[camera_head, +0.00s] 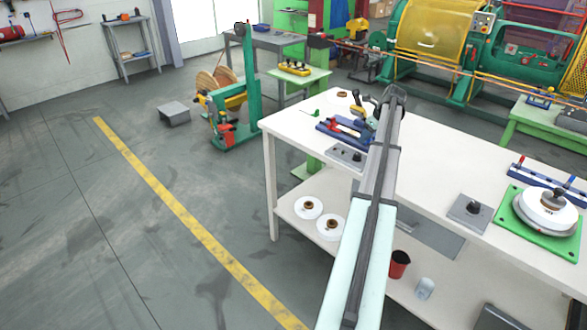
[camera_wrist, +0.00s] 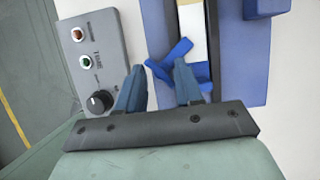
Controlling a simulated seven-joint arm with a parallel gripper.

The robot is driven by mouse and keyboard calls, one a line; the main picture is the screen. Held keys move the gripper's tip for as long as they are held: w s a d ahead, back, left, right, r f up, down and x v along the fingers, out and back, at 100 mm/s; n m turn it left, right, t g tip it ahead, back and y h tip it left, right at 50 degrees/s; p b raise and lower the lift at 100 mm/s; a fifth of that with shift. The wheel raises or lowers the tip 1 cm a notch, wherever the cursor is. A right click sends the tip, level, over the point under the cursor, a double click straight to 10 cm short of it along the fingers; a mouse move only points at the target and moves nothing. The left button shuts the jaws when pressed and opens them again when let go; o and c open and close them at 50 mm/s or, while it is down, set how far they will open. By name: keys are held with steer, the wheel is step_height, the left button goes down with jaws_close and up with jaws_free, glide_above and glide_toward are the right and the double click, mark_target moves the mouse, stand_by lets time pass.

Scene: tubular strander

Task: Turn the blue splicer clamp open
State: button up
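The blue splicer clamp (camera_wrist: 172,62) shows in the wrist view as a bright blue lever with angled arms, beside a pale strip on the blue splicer body (camera_wrist: 232,60). My gripper (camera_wrist: 159,67) is open, its two fingers apart. The clamp lies between and just beyond the fingertips, close to the right one; I cannot tell whether they touch. The right finger hides part of it. In the head view the blue splicer (camera_head: 340,130) sits on the white table, partly behind my arm, which covers the gripper's fingertips.
A grey control box (camera_wrist: 91,58) with red and green buttons and a black knob stands just left of the splicer. The white table (camera_head: 437,160) has free room to the right. A green plate (camera_head: 567,243) with a white reel lies at its right end.

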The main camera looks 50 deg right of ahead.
steer(key=w+v, duration=0.1)
steer(key=v, duration=1.3)
steer(key=w+a+f+n, duration=0.3)
steer(key=w+a, duration=0.1)
steer(key=w, duration=0.3)
steer(key=w+a+f+n, duration=0.3)
steer(key=w+a, duration=0.2)
steer(key=w, duration=0.2)
steer(key=w+a+f+n+g, duration=0.1)
steer(key=w+a+f+n, duration=0.2)
steer(key=a+f, duration=0.4)
steer(key=w+a+f+n+g+y, duration=0.1)
steer(key=w+a+f+n, duration=0.2)
steer(key=a+f, duration=0.5)
steer(key=shift+x, duration=1.45)
steer(key=shift+s+d, duration=0.1)
